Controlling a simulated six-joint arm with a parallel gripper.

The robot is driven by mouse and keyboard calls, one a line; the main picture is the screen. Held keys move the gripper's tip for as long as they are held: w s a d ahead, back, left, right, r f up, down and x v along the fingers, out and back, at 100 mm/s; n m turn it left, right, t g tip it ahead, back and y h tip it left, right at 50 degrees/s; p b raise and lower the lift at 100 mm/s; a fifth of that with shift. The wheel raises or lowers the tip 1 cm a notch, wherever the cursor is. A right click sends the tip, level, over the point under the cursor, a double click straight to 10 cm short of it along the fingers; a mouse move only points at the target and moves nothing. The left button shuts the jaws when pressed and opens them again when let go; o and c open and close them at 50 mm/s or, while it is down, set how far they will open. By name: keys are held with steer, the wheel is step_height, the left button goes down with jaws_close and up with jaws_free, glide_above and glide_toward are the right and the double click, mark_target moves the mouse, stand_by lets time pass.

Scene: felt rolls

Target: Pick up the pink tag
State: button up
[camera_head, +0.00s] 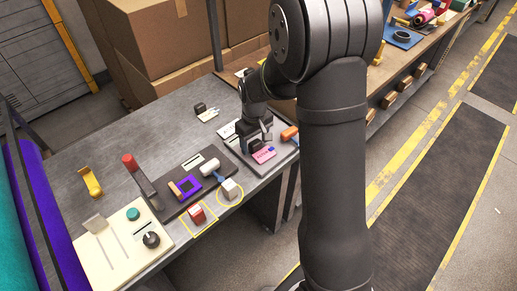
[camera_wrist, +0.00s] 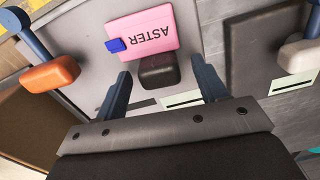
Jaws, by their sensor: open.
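The pink tag (camera_wrist: 148,30) lies flat on a grey tray (camera_wrist: 85,50), with ASTER printed on it upside down in the wrist view. A blue piece (camera_wrist: 115,45) sits at its left edge. In the head view the pink tag (camera_head: 264,155) lies just in front of my gripper (camera_head: 254,143). In the wrist view my gripper (camera_wrist: 163,76) is open. A dark rounded block (camera_wrist: 160,71) shows between its fingers, next to the tag's near edge. Nothing is held. The tag lies beyond the fingertips. I cannot tell the fingers' height above the tray.
An orange-headed mallet (camera_head: 289,133) lies right of the tag. To the left, a dark tray (camera_head: 170,208) holds a white-headed mallet (camera_head: 209,167) and a purple frame (camera_head: 187,187). A red block (camera_head: 197,215) and a grey block (camera_head: 230,189) stand near the bench's front edge.

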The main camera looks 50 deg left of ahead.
steer(key=shift+f, duration=0.15)
steer(key=c, duration=1.4)
